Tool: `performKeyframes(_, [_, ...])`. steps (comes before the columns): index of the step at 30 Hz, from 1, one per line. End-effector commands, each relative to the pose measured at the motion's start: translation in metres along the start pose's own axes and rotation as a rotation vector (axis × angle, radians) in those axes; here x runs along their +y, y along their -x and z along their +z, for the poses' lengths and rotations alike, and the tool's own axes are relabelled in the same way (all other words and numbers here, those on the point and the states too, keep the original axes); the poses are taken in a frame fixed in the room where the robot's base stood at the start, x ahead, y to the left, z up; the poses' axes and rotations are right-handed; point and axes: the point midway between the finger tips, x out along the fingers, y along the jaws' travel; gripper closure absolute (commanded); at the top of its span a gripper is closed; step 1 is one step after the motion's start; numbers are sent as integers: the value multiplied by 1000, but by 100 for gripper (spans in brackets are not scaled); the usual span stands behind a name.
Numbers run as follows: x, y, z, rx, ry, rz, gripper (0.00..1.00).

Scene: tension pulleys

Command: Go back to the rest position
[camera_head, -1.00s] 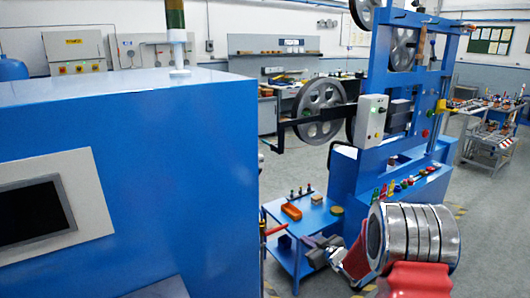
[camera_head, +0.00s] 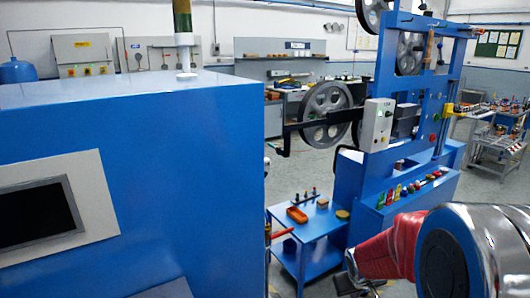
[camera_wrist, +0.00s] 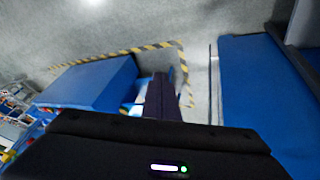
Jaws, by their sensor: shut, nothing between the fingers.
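My gripper (camera_wrist: 161,96) shows in the wrist view as two dark fingers held together, with nothing between them. Beyond the fingers the wrist view shows the grey floor and a blue base with yellow-black striping around it. In the head view my gripper (camera_head: 352,284) is a small dark shape low in the picture, partly cut by the bottom edge and hard to make out. It is in front of the small blue table. My red and silver arm fills the lower right corner.
A large blue cabinet (camera_head: 140,180) with a dark screen stands close on the left. A small blue table (camera_head: 313,225) holds an orange tray (camera_head: 297,214). The blue pulley machine (camera_head: 400,150) with grey wheels (camera_head: 326,112) stands behind.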

Motion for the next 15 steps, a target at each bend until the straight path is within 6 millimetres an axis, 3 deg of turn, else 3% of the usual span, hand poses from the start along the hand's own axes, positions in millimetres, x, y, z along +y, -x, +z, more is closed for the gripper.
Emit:
performKeyframes(3, [-3,30,17,-43,-29,-2,100])
performKeyframes(15, [-27,116,77,-156,-110,-44,100])
